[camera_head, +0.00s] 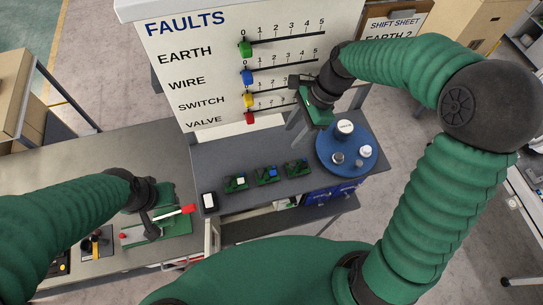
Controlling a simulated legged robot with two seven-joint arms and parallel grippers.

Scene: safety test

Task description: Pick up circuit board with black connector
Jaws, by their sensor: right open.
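Three small green circuit boards lie in a row on the grey table. The left board (236,183) carries a white part and the middle board (267,175) a blue part. The right board (297,168) seems to carry a dark part, likely the black connector, but it is small. My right gripper (302,132) is open and points down, above and behind the right board, apart from it. Nothing shows between its fingers. My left gripper (151,228) is over a green fixture (175,222) with a red-tipped lever; its fingers are unclear.
A blue round tray (363,166) with several white and grey pieces stands right of the boards. A FAULTS panel (210,65) with coloured sliders rises behind the table (225,153). A black-and-white block (208,201) sits left of the boards.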

